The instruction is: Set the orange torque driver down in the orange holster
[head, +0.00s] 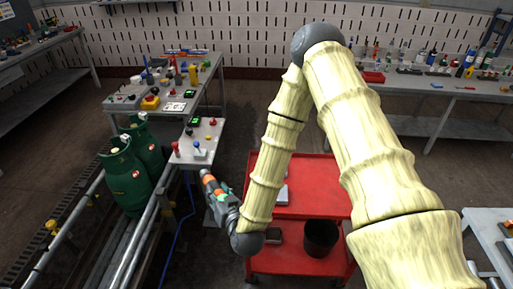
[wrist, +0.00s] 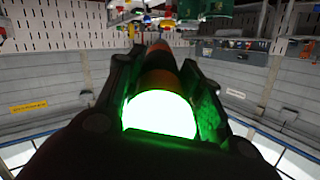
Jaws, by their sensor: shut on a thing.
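The orange torque driver (head: 207,179) is in my gripper (head: 222,198), left of the red cart in the head view. Its dark tip and orange band point up and left, away from my wrist. In the wrist view my gripper (wrist: 162,85) has its dark fingers on both sides of the driver (wrist: 160,77). A bright green glowing round face shows at the driver's near end. I cannot make out the orange holster in either view.
A red cart (head: 313,198) with a black bin (head: 320,238) stands beneath my arm. Green gas cylinders (head: 125,175) stand by metal rails at left. A small control table (head: 203,158) with knobs is just beyond the gripper. Cluttered benches line the back.

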